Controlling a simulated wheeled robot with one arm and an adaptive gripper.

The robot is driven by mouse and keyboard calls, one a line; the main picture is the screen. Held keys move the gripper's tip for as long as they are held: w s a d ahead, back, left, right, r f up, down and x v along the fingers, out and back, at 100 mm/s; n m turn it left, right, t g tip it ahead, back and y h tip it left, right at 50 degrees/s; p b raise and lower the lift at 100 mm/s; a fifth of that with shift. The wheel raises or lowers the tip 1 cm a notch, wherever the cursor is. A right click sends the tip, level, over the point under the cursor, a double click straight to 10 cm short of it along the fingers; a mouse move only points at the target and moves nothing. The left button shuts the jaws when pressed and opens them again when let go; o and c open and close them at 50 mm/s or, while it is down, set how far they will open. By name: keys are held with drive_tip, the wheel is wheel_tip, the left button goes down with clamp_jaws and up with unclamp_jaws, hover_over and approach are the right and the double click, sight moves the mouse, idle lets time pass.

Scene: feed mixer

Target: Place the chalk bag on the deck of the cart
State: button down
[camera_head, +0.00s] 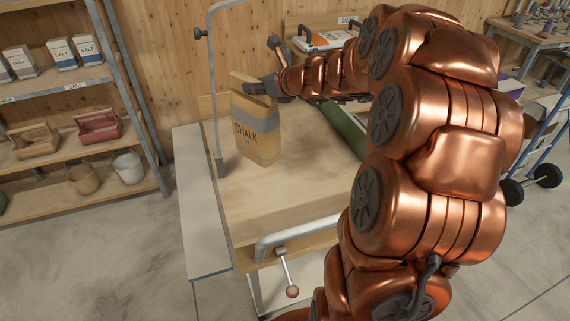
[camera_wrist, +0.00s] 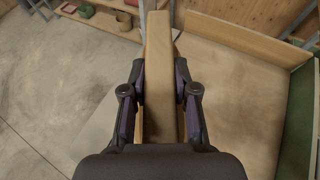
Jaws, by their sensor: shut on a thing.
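My gripper (camera_head: 262,88) is shut on the bag's upper part. In the wrist view, the fingers of my gripper (camera_wrist: 158,95) press both sides of the bag (camera_wrist: 158,60), seen from above. The bare deck also shows in the wrist view (camera_wrist: 235,75). My arm hides the deck's right part.
A metal post (camera_head: 214,95) stands by the deck's left edge. A pale ledge (camera_head: 202,215) runs along the left side, and a green panel (camera_head: 345,128) lies to the right. A shelf with salt bags (camera_head: 62,53) stands at left. The front deck is clear.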

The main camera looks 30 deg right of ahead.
drive_tip(key=s+d+f+m+h+b, duration=0.1)
drive_tip(key=s+d+f+b, duration=0.9)
drive_tip(key=s+d, duration=0.5)
drive_tip(key=w+d+f+p, duration=0.1)
drive_tip(key=w+f, duration=0.1)
drive_tip(key=w, duration=0.6)
drive_tip(key=w+d+f+p, duration=0.1)
drive_tip(key=w+f, duration=0.2)
drive_tip(key=w, duration=0.6)
drive_tip(key=shift+d+f, duration=0.25)
drive_tip(key=shift+f, duration=0.05)
drive_tip(key=shift+w+f, duration=0.1)
drive_tip(key=shift+f, duration=0.05)
drive_tip(key=c, duration=0.9)
unclamp_jaws()
